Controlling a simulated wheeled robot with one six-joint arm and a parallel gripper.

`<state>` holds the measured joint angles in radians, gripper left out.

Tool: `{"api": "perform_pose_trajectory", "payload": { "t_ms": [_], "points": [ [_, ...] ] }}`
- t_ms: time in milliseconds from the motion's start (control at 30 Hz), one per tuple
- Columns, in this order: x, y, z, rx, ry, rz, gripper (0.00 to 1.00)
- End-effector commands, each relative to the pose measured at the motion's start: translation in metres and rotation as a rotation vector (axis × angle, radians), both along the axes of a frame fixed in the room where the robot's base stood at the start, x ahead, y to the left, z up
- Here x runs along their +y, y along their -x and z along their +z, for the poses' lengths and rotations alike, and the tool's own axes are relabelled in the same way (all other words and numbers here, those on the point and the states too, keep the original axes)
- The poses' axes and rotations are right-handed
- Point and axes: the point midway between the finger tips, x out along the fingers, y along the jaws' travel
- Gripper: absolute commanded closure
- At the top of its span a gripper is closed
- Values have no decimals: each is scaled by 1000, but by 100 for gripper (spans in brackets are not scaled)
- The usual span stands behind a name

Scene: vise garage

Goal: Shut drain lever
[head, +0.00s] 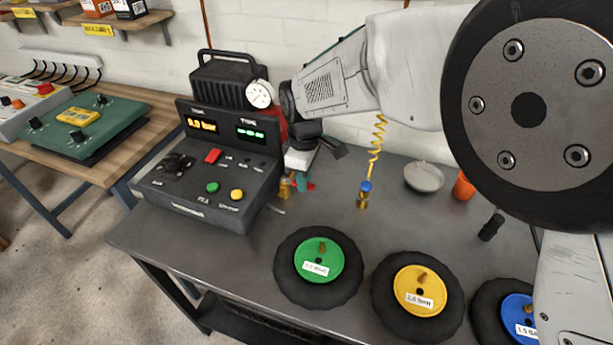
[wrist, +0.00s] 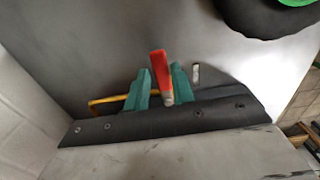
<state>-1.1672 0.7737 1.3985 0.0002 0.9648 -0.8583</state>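The drain lever is a red handle with a metal end. In the wrist view the red lever (wrist: 160,72) stands between my gripper's two teal fingers, with little or no gap at its sides. In the head view my gripper (head: 302,180) is at the right side of the dark compressor unit (head: 205,190), above the bench. Only a small red piece of the lever (head: 311,187) shows there, beside the teal fingers. The fingers are apart, but I cannot tell whether they press on the lever. A brass fitting (head: 285,188) sits just left of the gripper.
Wheels with green (head: 336,252), yellow (head: 425,285) and blue (head: 520,312) hubs lie along the bench front. A yellow coiled hose (head: 378,140) hangs right of the gripper. A grey bowl (head: 424,177) and an orange cup (head: 464,186) stand farther right.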

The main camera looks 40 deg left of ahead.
Motion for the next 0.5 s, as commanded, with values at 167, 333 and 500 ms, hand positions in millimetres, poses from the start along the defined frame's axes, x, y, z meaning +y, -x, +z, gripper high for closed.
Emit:
{"api": "perform_pose_trajectory", "payload": {
  "t_ms": [167,333,500],
  "points": [
    [-1,-1,0,0,1,-2,61],
    [-2,-1,1,1,3,-3,61],
    [-1,-1,20,0,0,-3,61]
  ]
}}
